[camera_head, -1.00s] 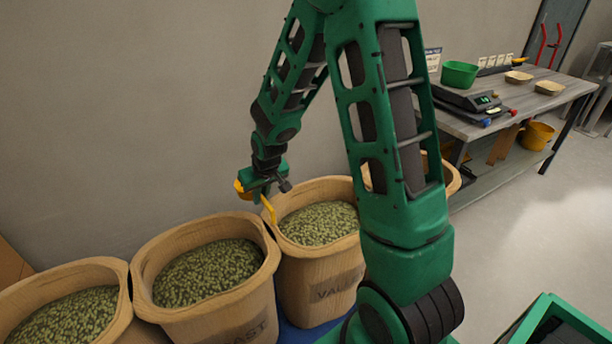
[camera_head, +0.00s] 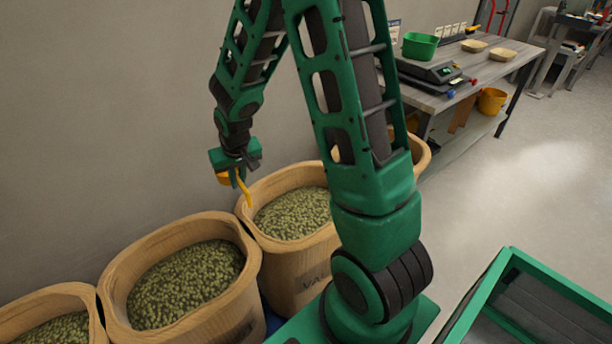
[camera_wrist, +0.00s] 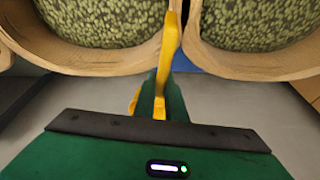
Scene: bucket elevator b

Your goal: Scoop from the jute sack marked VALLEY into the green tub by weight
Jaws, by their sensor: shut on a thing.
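My gripper (camera_head: 236,172) is shut on a yellow scoop (camera_head: 243,188), held above the rims between two jute sacks. I cannot tell whether the scoop holds any.
Another full sack (camera_head: 225,308) stands left of VALLEY, with one more at far left. The bench (camera_head: 440,98) holds pale bowls (camera_head: 473,45). Open floor lies right, beyond a green-framed bin (camera_head: 482,295).

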